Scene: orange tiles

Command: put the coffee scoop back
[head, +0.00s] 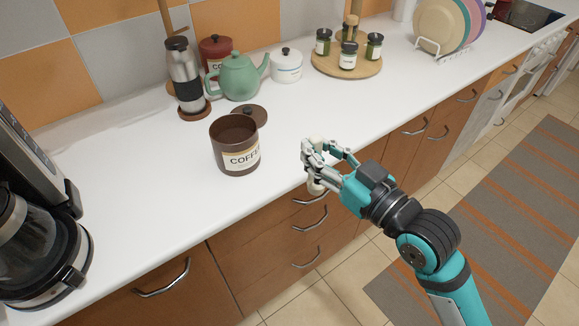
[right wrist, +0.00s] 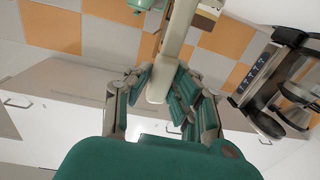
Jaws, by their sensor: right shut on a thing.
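My right gripper (head: 320,155) is shut on the cream-coloured coffee scoop (head: 315,186), just off the counter's front edge. In the right wrist view the scoop (right wrist: 172,60) stands between the fingers and runs up out of the picture; fingers hide much of it in the head view. The brown coffee canister (head: 238,161) stands upright and open on the counter, left of the gripper and apart from it. Its dark brown lid (head: 251,114) seems to lie on the counter just behind it. My left gripper is not in view.
The coffee maker (head: 45,225) stands at the left. Behind the canister are a steel press (head: 185,80), a green teapot (head: 238,76), a white pot (head: 286,67) and a red canister (head: 213,50). A round wooden tray (head: 325,64) holds jars. Counter right of the canister is clear.

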